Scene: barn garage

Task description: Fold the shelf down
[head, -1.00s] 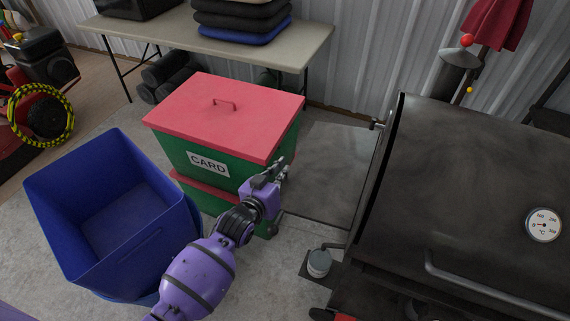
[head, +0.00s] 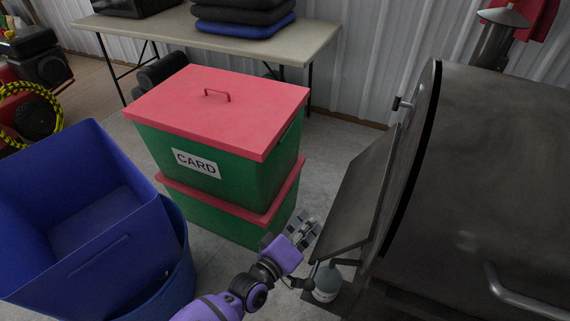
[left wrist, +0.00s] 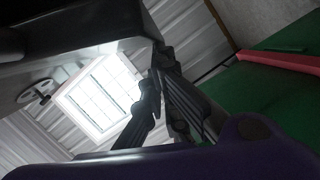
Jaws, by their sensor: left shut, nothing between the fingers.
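The grey side shelf (head: 357,190) is hinged to the left side of the black barrel grill (head: 490,170) in the head view. It is tilted steeply, no longer level, with a narrow face showing. My left gripper (head: 304,232) is shut and empty, close beside the shelf's outer edge near its front corner. I cannot tell whether it touches the shelf. In the left wrist view its fingers (left wrist: 168,100) are together, with a dark surface at upper left. My right gripper is not in view.
Green boxes with red lids (head: 215,110) are stacked just left of my left gripper. A blue bin (head: 85,225) stands farther left. A small metal can (head: 325,283) hangs below the shelf's front corner. A table (head: 240,38) stands behind.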

